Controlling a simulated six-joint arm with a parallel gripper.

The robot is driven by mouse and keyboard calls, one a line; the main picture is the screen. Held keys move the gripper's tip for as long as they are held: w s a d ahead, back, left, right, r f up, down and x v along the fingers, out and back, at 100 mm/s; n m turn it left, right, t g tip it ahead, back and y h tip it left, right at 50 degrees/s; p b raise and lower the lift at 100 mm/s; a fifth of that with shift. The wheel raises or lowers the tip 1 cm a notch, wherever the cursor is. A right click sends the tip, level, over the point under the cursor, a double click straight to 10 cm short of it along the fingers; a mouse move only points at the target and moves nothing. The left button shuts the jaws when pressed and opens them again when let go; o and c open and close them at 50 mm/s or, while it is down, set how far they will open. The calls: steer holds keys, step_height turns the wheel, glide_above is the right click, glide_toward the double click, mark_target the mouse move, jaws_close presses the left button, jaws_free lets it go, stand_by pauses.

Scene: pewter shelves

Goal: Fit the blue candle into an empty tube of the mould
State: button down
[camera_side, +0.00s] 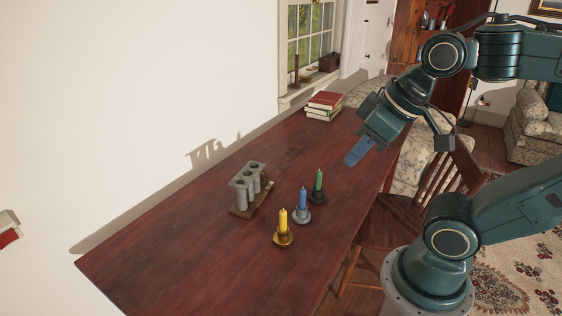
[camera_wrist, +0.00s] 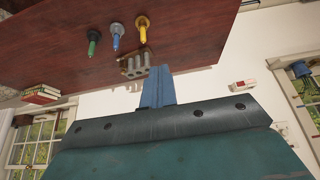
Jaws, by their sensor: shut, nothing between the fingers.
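The blue candle (camera_side: 303,199) stands upright in a grey holder (camera_side: 302,216) on the table, between the yellow candle (camera_side: 283,222) and the green candle (camera_side: 319,181). It also shows in the wrist view (camera_wrist: 116,42). The grey mould (camera_side: 246,187) stands to the left of the candles with several upright tubes on a wooden base; the tube tops that show look open and empty. In the wrist view the mould (camera_wrist: 136,65) is just beyond the fingers. My gripper (camera_side: 352,158) is shut and empty, above the table, up and right of the candles.
A stack of books (camera_side: 323,106) lies at the far end of the table (camera_side: 180,245), near the window. A wooden chair (camera_side: 395,225) stands at the table's right edge. The table's left front part is clear.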

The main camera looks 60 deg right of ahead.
stand_by(0.3)
steer(key=c, duration=1.2)
jaws_free()
steer(key=w+d+f+m+g, duration=0.3)
steer(key=w+d+m, duration=0.5)
steer(key=w+m, duration=0.3)
steer(key=w+d+f+m+g, duration=0.2)
steer(key=w+d+f+m, duration=0.5)
steer(key=d+f, duration=0.3)
steer(key=shift+w+f+g, duration=0.3)
steer(key=shift+w+f, duration=0.15)
steer(key=shift+f, duration=0.1)
steer(key=shift+f, duration=0.1)
